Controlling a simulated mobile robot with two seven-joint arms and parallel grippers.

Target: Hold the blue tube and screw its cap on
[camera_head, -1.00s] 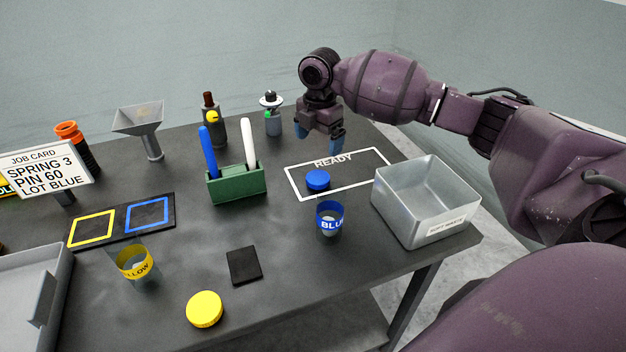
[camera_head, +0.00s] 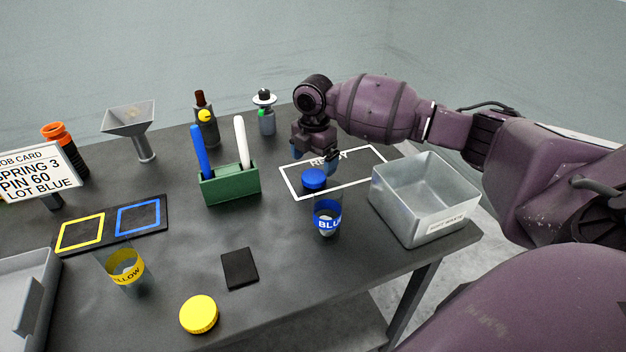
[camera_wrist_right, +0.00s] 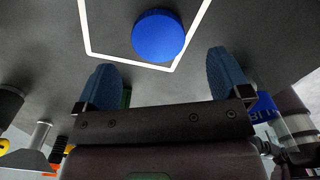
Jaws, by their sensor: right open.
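The blue cap (camera_head: 314,180) lies on the table inside the white READY outline, just behind the blue tube (camera_head: 327,224) in the head view. The tube is clear with a blue band lettered BLUE and stands upright, apart from the cap. My right gripper (camera_head: 325,160) hovers just behind the cap, open and empty. In the right wrist view the cap (camera_wrist_right: 158,35) shows beyond and between the two spread blue fingers (camera_wrist_right: 163,80). Part of the tube's blue band (camera_wrist_right: 262,107) shows right of the fingers. My left gripper is not in view.
A metal bin (camera_head: 425,205) stands right of the tube. A green rack (camera_head: 229,186) with a blue and a white stick stands left.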

